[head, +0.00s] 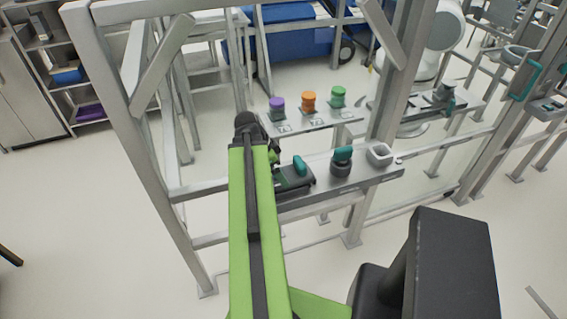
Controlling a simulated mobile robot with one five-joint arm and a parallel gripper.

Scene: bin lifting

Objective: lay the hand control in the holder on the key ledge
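The key ledge (325,182) is a grey metal shelf fixed across the frame in front of me. On its left part lies a dark, flat block (293,182) with an upright teal piece (299,165) on it; I cannot tell whether this is the hand control, the holder or both together. My gripper (273,156) is at the far end of my green arm, close to the left end of this block. It is small, dark and partly hidden by the arm, so its fingers and any contact are unclear.
A shelf behind carries purple (277,104), orange (309,100) and green (338,96) knobs. A metal post (397,85) rises behind the ledge. Floor in front is clear.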

